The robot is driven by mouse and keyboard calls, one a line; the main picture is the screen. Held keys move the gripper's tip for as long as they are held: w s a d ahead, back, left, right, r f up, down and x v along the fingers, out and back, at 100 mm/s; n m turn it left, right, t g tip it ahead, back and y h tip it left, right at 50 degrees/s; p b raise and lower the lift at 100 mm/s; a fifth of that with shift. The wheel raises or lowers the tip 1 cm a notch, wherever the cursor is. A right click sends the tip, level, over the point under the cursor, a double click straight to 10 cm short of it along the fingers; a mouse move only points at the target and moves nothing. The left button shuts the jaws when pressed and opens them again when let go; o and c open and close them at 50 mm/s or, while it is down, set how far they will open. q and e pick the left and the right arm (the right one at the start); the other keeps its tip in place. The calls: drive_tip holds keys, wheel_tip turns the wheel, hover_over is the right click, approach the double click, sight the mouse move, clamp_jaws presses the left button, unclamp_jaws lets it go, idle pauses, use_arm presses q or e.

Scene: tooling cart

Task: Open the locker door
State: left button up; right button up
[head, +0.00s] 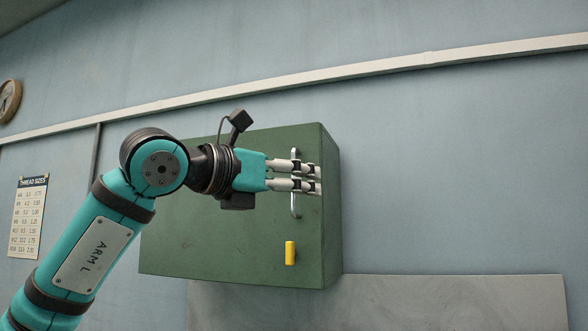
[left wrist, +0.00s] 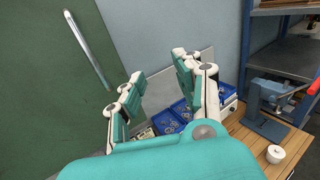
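The green locker (head: 200,255) hangs on the wall, its front door looking shut. A pale vertical bar handle (head: 295,208) is near the door's right edge. My left gripper (head: 312,178) overlaps the handle in the head view and hides its middle. In the left wrist view the handle (left wrist: 88,48) lies to the left of both fingers, not between them. There the left gripper (left wrist: 160,75) is open and empty, with the door (left wrist: 50,105) on its left. My right gripper is in neither view.
A yellow piece (head: 290,253) sits on the door below the handle. In the left wrist view, blue bins (left wrist: 170,122), a vise (left wrist: 265,110) and a white round object (left wrist: 275,154) are on a wooden bench. A shelf (left wrist: 285,58) stands at the right.

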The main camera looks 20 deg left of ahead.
use_arm(q)
drive_tip(key=s+a+r+n+t+y, duration=0.2)
drive_tip(key=s+a+r+n+y, duration=0.25)
drive_tip(key=a, duration=0.45)
drive_tip(key=shift+m+y, duration=0.35)
drive_tip(key=shift+m, duration=0.2)
drive_tip(key=p+x, duration=0.2)
drive_tip(key=x, duration=0.4)
drive_tip(key=p+x, duration=0.3)
drive_tip(key=x, duration=0.3)
drive_tip(key=r+p+x, duration=0.1)
drive_tip(key=p+x, duration=0.2)
drive_tip(key=x, duration=0.3)
drive_tip(key=shift+w+d+r, duration=0.1)
drive_tip(key=shift+w+d, duration=0.05)
drive_tip(key=shift+w, duration=0.2)
clamp_jaws()
